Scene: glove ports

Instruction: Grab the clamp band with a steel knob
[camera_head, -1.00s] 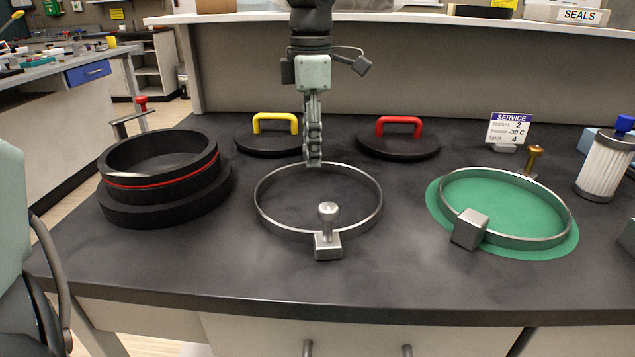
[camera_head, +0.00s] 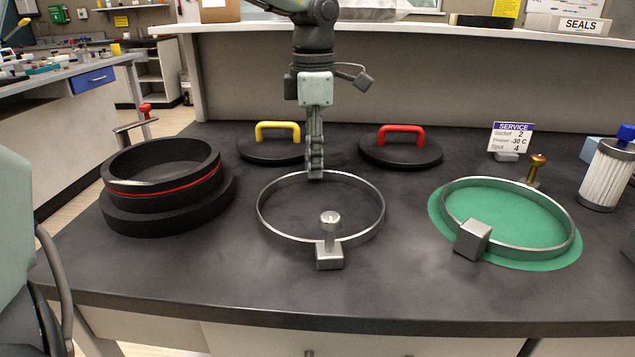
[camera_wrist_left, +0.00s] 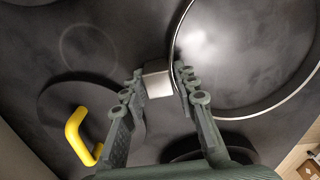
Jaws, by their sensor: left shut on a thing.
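The clamp band with a steel knob (camera_head: 376,226) lies flat on the dark bench top in the middle of the head view. Its steel knob (camera_head: 330,219) stands upright on a block at the near side. My left gripper (camera_head: 315,174) points down at the band's far rim. In the left wrist view its fingers (camera_wrist_left: 160,76) are shut on a steel block (camera_wrist_left: 158,84) beside the band's ring (camera_wrist_left: 174,45). In the head view the fingers hide that block. My right gripper is not in view.
A second clamp band (camera_head: 500,245) with a brass knob (camera_head: 536,165) lies on a green disc at right. A black stepped ring (camera_head: 165,215) stands left. Lids with yellow (camera_head: 277,128) and red (camera_head: 402,131) handles lie behind. The front bench strip is clear.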

